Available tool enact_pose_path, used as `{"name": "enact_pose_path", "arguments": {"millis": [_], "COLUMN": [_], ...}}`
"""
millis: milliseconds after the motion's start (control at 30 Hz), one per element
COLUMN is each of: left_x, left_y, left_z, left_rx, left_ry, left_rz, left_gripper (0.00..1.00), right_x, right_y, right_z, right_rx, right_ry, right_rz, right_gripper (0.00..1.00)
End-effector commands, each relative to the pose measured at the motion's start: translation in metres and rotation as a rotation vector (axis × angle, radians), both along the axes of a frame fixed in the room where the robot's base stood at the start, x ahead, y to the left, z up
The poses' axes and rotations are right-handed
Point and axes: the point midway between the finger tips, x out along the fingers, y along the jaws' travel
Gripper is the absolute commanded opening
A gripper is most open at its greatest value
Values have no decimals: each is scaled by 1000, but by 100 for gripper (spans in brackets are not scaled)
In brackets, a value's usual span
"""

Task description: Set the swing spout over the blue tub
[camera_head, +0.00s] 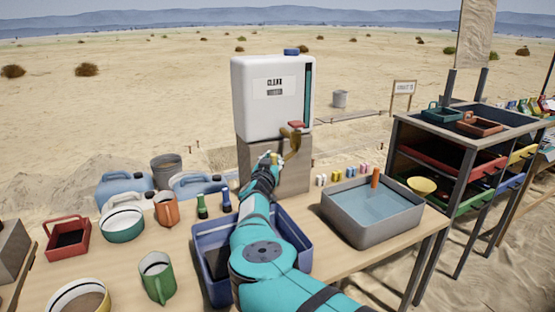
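The swing spout (292,145) is a brass-coloured curved pipe below a red tap handle (296,125) at the lower right of a white water tank (262,100). The spout hangs in front of the wooden block under the tank. The blue tub (207,291) stands on the table in front, partly hidden under my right arm; a dark object lies inside it. My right gripper (272,160) reaches over the tub to just left of the spout's lower end. Its fingers are small and partly hidden, so contact and opening are unclear. My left gripper is out of view.
A grey basin of water (340,230) stands right of the tub, with small bottles behind it. Two small bottles (202,206) stand behind the tub. A green jug (157,277), an orange jug (166,209) and bowls are on the left. A shelf rack (455,152) stands at right.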

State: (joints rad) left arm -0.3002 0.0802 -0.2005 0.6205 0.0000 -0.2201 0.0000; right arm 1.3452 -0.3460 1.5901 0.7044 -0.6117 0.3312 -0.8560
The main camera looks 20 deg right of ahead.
Motion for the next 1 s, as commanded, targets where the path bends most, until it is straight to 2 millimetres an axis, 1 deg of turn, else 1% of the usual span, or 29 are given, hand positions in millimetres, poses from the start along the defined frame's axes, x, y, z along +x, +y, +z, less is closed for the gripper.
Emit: {"name": "enact_pose_path", "arguments": {"millis": [33, 167, 200, 433, 500, 567, 633, 800, 900, 1000], "left_x": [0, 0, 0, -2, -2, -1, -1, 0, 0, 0], "left_y": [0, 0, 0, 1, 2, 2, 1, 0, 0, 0], "left_z": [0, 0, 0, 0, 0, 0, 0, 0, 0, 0], "left_rx": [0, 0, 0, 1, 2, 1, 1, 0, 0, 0], "left_ry": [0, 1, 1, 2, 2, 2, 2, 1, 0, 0], "left_rz": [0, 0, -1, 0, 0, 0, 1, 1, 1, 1], "left_gripper": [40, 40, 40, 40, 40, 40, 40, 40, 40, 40], "right_x": [1, 0, 0, 0, 0, 0, 0, 0, 0, 0], "right_y": [3, 0, -1, -3, -3, -3, -2, -2, -1, -2], "right_z": [-1, 2, 2, 5, 10, 17, 28, 62, 79, 92], "right_rx": [1, -3, -3, -6, -7, -6, -6, -5, -3, -3], "right_ry": [2, -2, -3, -5, -7, -9, -9, -10, -9, -8], "right_rz": [4, 0, -2, -6, -7, -6, -6, -5, -4, -5], "right_gripper": [25, 42, 44, 44, 44, 44, 44, 44, 44, 44]}}
